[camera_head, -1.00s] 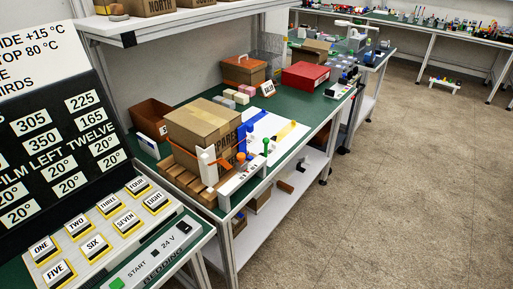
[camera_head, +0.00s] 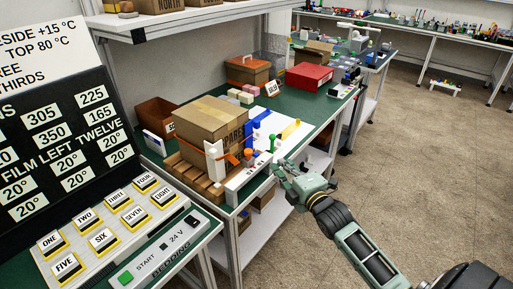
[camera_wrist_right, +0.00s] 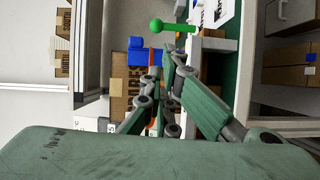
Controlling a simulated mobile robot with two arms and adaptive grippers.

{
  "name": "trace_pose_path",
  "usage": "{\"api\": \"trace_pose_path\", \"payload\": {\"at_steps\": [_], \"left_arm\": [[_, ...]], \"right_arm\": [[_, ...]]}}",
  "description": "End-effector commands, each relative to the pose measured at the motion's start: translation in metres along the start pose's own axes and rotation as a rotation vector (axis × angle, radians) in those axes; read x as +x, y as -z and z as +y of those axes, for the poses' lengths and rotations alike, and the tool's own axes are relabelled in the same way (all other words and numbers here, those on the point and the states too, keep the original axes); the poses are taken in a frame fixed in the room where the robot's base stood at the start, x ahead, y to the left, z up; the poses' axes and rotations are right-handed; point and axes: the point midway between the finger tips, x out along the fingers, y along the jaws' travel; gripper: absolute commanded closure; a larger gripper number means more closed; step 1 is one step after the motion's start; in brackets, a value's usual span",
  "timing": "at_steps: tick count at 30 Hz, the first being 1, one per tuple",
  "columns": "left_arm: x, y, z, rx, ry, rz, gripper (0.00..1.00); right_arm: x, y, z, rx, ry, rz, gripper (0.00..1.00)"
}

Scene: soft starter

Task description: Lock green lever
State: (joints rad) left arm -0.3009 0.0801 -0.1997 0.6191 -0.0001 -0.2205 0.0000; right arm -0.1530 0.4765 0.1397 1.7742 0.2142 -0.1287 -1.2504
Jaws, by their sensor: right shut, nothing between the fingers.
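The green lever (camera_head: 274,141) is a thin rod with a ball knob, standing at the front edge of the green-topped table beside the cardboard box. In the right wrist view the green ball and rod (camera_wrist_right: 158,24) lie just beyond my fingertips, with the rod pointing right. My right gripper (camera_head: 281,166) is shut and empty, a little below and to the right of the lever, apart from it as far as I can tell. Its fingers (camera_wrist_right: 164,75) also show in the wrist view. My left gripper is not in view.
An orange lever (camera_head: 247,153), a blue post (camera_head: 251,131) and a white block (camera_head: 214,163) stand close by. A cardboard box (camera_head: 207,124) with an orange strap sits on a wooden pallet (camera_head: 193,180) behind. A button panel (camera_head: 107,235) is at lower left.

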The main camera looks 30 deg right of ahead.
Motion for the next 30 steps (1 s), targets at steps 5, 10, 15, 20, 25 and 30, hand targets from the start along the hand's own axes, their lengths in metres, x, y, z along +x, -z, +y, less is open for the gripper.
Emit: {"api": "trace_pose_path", "payload": {"at_steps": [5,10,15,20,25,30], "left_arm": [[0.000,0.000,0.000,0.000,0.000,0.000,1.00],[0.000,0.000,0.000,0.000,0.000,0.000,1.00],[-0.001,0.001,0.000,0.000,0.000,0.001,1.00],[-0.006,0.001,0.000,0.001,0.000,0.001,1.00],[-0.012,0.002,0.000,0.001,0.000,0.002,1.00],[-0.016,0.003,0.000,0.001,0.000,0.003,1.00]], "right_arm": [[0.000,0.002,0.014,-0.027,-0.025,0.006,1.00],[0.000,0.002,0.013,-0.026,-0.024,0.006,1.00],[0.005,0.002,0.014,-0.024,-0.024,0.006,1.00],[0.024,0.002,0.016,-0.023,-0.026,0.006,1.00],[0.054,0.002,0.017,-0.022,-0.024,0.005,1.00],[0.080,0.002,0.016,-0.024,-0.023,0.005,1.00]]}}
